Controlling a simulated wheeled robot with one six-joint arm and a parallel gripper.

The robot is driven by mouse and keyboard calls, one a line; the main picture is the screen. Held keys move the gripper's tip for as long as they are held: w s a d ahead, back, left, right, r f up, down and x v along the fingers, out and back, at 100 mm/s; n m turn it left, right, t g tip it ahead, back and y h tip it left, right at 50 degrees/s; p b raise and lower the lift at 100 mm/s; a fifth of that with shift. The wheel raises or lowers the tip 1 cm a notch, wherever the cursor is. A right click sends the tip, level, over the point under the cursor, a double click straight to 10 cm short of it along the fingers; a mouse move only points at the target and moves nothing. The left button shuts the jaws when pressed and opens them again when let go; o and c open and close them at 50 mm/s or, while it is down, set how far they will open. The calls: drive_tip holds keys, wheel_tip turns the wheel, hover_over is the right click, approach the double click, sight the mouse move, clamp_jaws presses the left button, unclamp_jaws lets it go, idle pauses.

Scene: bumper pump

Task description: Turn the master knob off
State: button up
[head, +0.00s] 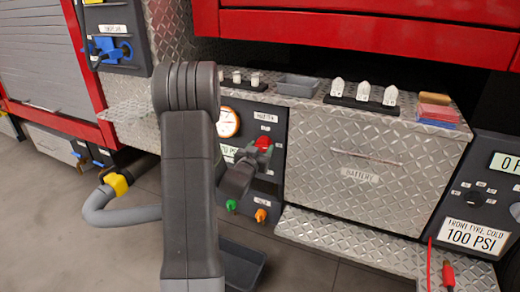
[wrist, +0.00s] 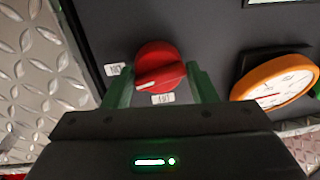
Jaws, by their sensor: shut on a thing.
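The red master knob (head: 263,143) sits on a dark panel below a label, partly hidden by my gripper in the head view. In the wrist view the red knob (wrist: 157,66) has a white pointer mark toward its lower left, with small white labels beside it. My gripper (wrist: 160,82) has its green fingers on either side of the knob and is shut on it. In the head view my gripper (head: 250,155) reaches the panel from the left, behind my arm.
An orange-rimmed gauge (wrist: 275,80) is close to the right finger. Green (head: 231,206) and orange (head: 261,215) knobs sit lower on the panel. A diamond-plate battery box (head: 365,180) stands to the right. A grey tray (head: 297,86) lies on the ledge above.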

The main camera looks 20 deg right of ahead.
drive_tip(key=n+p, duration=0.1)
drive_tip(key=n, duration=0.3)
drive_tip(key=shift+r+g, duration=0.1)
drive_tip(key=shift+g, duration=0.2)
drive_tip(key=n+p, duration=0.2)
drive_tip(key=n, duration=0.1)
drive_tip(key=shift+r+n, duration=0.1)
drive_tip(key=shift+n, duration=0.3)
drive_tip(key=n+p, duration=0.2)
drive_tip(key=n, duration=0.1)
drive_tip(key=shift+n+g+h+p, duration=0.3)
drive_tip(key=shift+n+g+p, duration=0.2)
drive_tip(key=shift+n+p, duration=0.95)
drive_tip(key=shift+n+b, duration=0.3)
drive_tip(key=shift+n, duration=0.15)
drive_tip(key=o, duration=0.9)
drive_tip(key=shift+d, duration=0.1)
